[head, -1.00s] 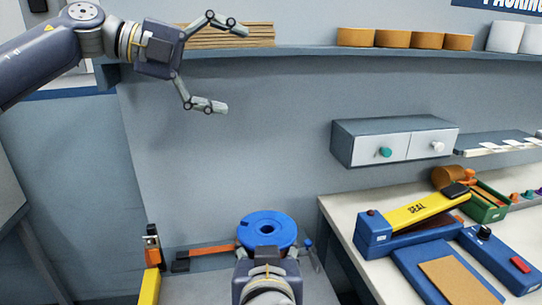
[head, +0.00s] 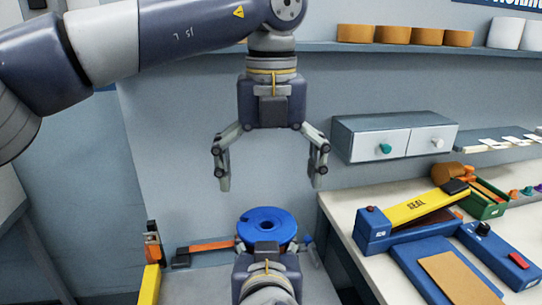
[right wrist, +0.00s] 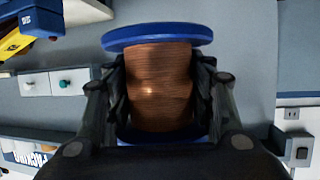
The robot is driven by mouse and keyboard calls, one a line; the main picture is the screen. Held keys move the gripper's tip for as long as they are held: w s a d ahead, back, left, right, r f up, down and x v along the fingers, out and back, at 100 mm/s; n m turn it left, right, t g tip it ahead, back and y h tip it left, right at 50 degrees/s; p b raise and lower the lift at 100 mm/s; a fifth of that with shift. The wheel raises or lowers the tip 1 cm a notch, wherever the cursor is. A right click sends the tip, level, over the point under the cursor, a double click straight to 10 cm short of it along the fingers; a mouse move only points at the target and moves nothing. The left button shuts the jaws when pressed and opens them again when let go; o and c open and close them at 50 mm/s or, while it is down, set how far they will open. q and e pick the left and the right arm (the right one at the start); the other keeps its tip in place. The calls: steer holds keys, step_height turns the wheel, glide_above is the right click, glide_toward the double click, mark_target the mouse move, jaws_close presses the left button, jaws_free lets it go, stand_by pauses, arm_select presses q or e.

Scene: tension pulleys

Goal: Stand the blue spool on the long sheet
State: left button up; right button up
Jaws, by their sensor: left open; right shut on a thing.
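The blue spool (head: 267,225) shows in the head view as a blue disc with a centre hole, at the lower middle. In the right wrist view its copper-coloured winding (right wrist: 158,90) sits between two blue flanges. My right gripper (right wrist: 160,105) is shut on the winding, one finger on each side; in the head view mostly its wrist shows below the spool. My left gripper (head: 270,184) is open and empty, pointing down above the spool and apart from it. I cannot tell which surface is the long sheet.
At right a white bench (head: 345,205) carries a blue and yellow sealer (head: 425,207) and a brown flat piece (head: 460,285). A drawer unit (head: 365,130) hangs on the wall. A shelf (head: 400,47) with tape rolls runs above. A yellow post (head: 150,285) stands at lower left.

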mark_target(270, 219)
arm_select(q)
step_height(270, 219, down, 8)
steer(key=shift+f, duration=0.1)
arm_select(e)
steer(key=shift+r, duration=0.1)
arm_select(q)
steer(key=c, duration=1.6)
steer(key=shift+d, duration=0.1)
arm_select(e)
steer(key=o, duration=1.7)
steer(key=shift+a+r, duration=0.1)
arm_select(q)
steer(key=shift+w+a, duration=0.1)
steer(key=shift+a, duration=0.1)
arm_select(e)
steer(key=shift+s+r, duration=0.1)
